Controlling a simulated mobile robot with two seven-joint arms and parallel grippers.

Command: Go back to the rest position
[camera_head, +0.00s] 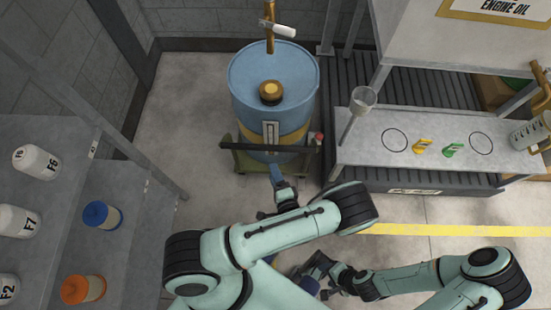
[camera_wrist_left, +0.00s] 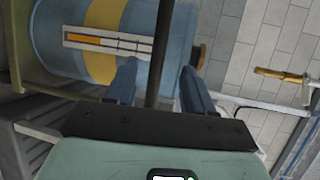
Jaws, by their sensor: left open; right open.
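My left gripper (camera_head: 277,174) reaches to the front of a blue drum with a yellow band (camera_head: 262,92), at the dark handle bar (camera_head: 240,147) of the drum's trolley. In the left wrist view its two blue fingers (camera_wrist_left: 160,82) are apart, with the dark bar (camera_wrist_left: 158,55) running between them. The drum (camera_wrist_left: 65,22) lies behind them with its level gauge label. My right gripper (camera_head: 312,272) is low in front of my body, partly hidden by my arm links. It looks empty, though its fingertips are hard to make out.
A grey bench (camera_head: 372,160) with a funnel and yellow and green tags stands right of the drum. A shelf (camera_head: 52,207) with white, blue-capped and orange-capped containers is at the left. A brass tap (camera_head: 269,38) shows behind the drum. Bare floor (camera_head: 202,85) lies left of the drum.

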